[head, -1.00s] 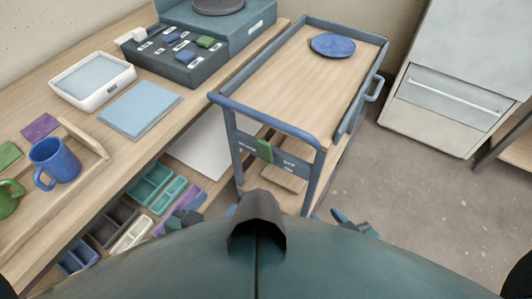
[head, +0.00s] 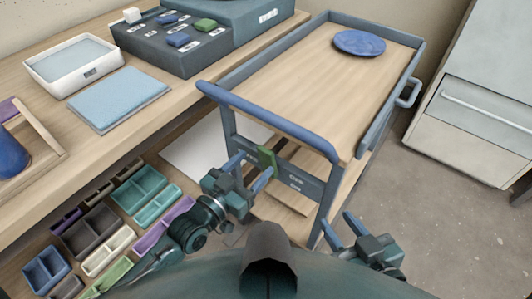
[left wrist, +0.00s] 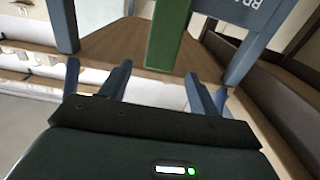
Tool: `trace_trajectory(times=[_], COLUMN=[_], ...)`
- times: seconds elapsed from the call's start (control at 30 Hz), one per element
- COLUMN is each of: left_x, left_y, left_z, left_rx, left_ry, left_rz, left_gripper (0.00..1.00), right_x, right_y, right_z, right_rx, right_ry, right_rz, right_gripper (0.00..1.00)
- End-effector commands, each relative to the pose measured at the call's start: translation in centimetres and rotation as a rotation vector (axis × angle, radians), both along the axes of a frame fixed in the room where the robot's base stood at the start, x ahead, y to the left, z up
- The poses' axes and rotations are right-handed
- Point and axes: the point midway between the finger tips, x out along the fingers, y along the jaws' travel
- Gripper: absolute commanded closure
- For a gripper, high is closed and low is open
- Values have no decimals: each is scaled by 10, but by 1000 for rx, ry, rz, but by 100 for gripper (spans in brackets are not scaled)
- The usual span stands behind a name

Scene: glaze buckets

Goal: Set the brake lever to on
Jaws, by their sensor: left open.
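The brake lever (head: 267,158) is a green bar on the blue end panel of the cart (head: 270,108), standing roughly upright. Printed labels (head: 295,182) show to its right, too small to read surely. My left gripper (head: 248,171) is open and empty just in front of the lever, its fingers spread at about lever height. In the left wrist view the green lever (left wrist: 166,36) stands ahead, above the gap between the fingers (left wrist: 155,82), not between them. My right gripper (head: 339,220) is open and empty, low to the right of the cart's near corner.
A blue plate (head: 359,43) lies on the cart top. The workbench (head: 120,135) on the left holds a white tray (head: 73,66), a blue pad (head: 119,98) and a dark box. Compartment bins (head: 98,227) sit below. Floor on the right is clear.

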Motion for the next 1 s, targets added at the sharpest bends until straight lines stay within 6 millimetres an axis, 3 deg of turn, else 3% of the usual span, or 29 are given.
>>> trace_trajectory(times=[0.1,0.3,0.7,1.0], left_x=[20,41,48,47], left_y=[-15,-30,-35,-35], left_z=[-1,-1,0,0], left_rx=[-3,-1,1,1], left_ry=[-1,0,2,2], left_rz=[0,0,0,0], left_gripper=[38,38,38,61], right_x=[1,3,2,2], right_y=[2,4,4,5], right_z=[-6,-11,-13,-13], right_rx=[-9,-20,-26,-26], right_ry=[0,0,7,5], right_rz=[8,17,20,21], right_gripper=[64,64,64,64])
